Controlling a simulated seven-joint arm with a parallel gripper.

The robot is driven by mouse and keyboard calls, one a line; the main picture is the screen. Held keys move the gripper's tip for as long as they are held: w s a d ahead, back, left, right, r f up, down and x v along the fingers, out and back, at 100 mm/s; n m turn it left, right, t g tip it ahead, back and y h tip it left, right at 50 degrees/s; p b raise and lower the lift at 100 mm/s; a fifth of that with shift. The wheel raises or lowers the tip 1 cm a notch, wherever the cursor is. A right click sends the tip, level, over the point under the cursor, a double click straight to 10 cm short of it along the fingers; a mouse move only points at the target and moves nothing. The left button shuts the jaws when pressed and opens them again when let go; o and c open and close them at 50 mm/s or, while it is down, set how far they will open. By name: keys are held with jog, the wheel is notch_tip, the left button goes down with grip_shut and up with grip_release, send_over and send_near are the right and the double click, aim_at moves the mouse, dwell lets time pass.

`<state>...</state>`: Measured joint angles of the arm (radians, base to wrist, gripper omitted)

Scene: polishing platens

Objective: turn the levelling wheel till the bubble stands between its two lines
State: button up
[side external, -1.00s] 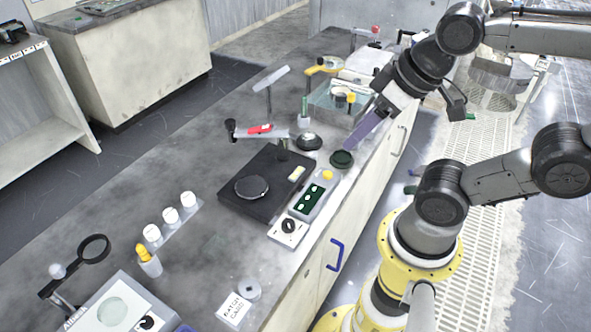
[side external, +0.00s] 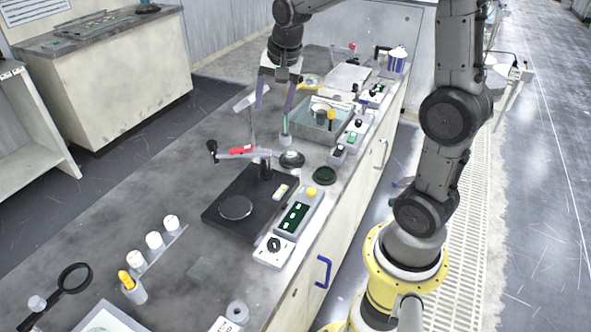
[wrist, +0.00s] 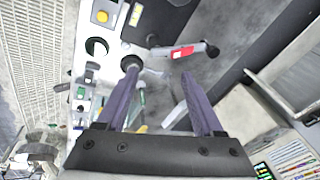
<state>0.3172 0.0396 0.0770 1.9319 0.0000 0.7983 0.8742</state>
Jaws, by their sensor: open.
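My gripper (side external: 273,112) hangs above the far half of the bench, pointing down, its two purple fingers apart. In the wrist view its fingers (wrist: 160,72) are spread with nothing held between them. A swing arm with a red block (side external: 241,150) stands near and below it; the red block (wrist: 181,52) also shows beyond the fingertips. A black plate (side external: 222,216) carries a round dark disc (side external: 236,207). I cannot tell which part is the levelling wheel, and no bubble or lines can be made out.
A clear tank (side external: 318,128) stands behind. White-capped bottles (side external: 154,240) and a magnifier (side external: 74,277) are at the near left. The bench's left-middle surface is clear.

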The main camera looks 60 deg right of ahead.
jog(key=w+d+f+m+g, duration=0.2)
jog(key=d+f+m, duration=0.1)
jog(key=d+f, duration=0.6)
jog(key=g+y, duration=0.1)
send_over(296, 172)
notch_tip(296, 172, down, 6)
notch_tip(296, 172, down, 14)
jog(key=shift+w+r, duration=0.1)
jog(key=shift+r, duration=0.15)
grip_shut()
